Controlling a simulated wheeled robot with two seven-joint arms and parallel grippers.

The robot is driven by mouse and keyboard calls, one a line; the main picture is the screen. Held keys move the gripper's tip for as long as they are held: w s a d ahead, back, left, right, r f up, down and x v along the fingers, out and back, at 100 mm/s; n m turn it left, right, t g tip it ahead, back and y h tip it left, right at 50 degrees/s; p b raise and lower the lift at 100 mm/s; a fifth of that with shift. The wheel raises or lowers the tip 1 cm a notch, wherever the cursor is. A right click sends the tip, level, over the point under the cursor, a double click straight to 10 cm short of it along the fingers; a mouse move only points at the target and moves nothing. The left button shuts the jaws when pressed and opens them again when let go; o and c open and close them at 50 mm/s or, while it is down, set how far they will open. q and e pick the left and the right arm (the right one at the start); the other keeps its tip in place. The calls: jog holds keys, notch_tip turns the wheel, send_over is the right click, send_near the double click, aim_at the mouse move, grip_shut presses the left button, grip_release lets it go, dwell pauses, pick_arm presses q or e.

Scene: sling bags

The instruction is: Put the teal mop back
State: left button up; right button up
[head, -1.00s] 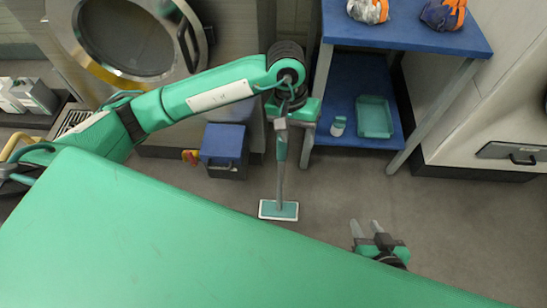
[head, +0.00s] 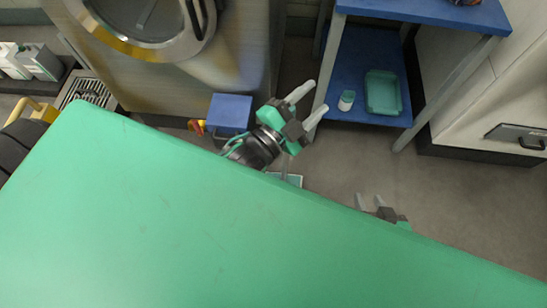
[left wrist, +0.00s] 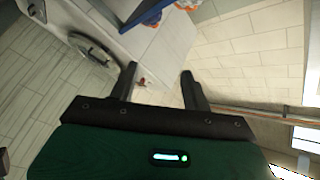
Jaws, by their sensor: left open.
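The teal mop's flat head (head: 293,180) shows in the head view as a small teal and white piece on the floor, partly covered by my green body. Its pole is mostly or wholly hidden behind my left arm, so I cannot tell how it stands. My left gripper (head: 319,95) is open and empty, its fingers pointing up and right beside the blue shelf unit's leg. Its spread fingers also show in the left wrist view (left wrist: 158,72), with nothing held between them. My right gripper (head: 369,201) is open and empty, low over the floor and partly covered by my body.
A blue shelf unit (head: 355,70) holds a teal tray (head: 383,92) and a small white jar (head: 346,100). A blue bin (head: 229,112) stands by the round-doored machine (head: 150,25). The floor at right (head: 460,190) is clear.

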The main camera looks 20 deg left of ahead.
pick_arm(q)
jog(key=s+a+f+n+g+y, duration=0.1)
jog(key=s+a+f+n+g, duration=0.1)
jog(key=s+f+n+g, duration=0.2)
jog(key=s+a+f+n+g+y, duration=0.2)
jog(key=s+f+n+g, duration=0.2)
jog(key=f, duration=0.7)
jog(key=s+n, duration=0.2)
jog(key=n, duration=0.1)
jog(key=shift+s+n+y, duration=0.2)
jog(key=shift+n+y, duration=0.1)
jog(key=shift+n, duration=0.1)
